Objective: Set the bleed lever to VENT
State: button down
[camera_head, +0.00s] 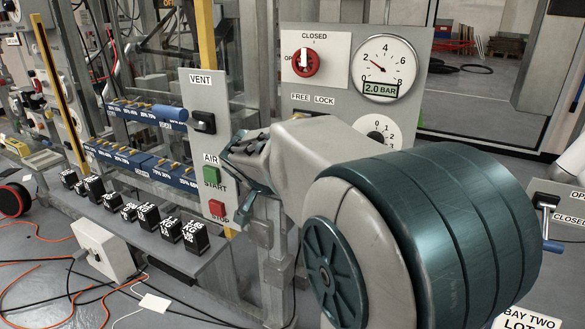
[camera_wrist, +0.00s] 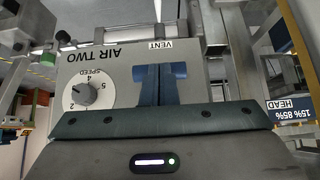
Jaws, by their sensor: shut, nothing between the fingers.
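A grey panel (camera_head: 207,88) marked VENT at its top stands left of my arm in the head view. It carries a black lever mount (camera_head: 203,122). A blue grip (camera_head: 170,112) shows just left of this mount; I cannot tell for sure that they join. My gripper (camera_head: 238,165) is at the panel's right edge, below the mount. In the wrist view its dark blue fingers (camera_wrist: 157,85) are together and empty. A brighter blue bar (camera_wrist: 178,70) shows crosswise behind the fingertips, below the VENT label (camera_wrist: 160,44). I cannot tell whether the fingers touch it.
Green START (camera_head: 212,176) and red STOP (camera_head: 217,208) buttons are close by my gripper. A panel with a red knob (camera_head: 306,63) and gauges stands behind my arm. In the wrist view a speed dial (camera_wrist: 84,94) is left of the fingers. Another lever (camera_head: 552,246) is at right.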

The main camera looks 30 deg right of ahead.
jog(key=shift+r, duration=0.15)
dwell(0.3)
jog(key=shift+r+p, duration=0.35)
jog(key=shift+r, duration=0.3)
jog(key=a+f+p+v, duration=0.1)
jog(key=p+v, duration=0.1)
jog(key=v, duration=1.2)
jog(key=shift+s, duration=0.3)
jog(key=shift+d+f, duration=0.1)
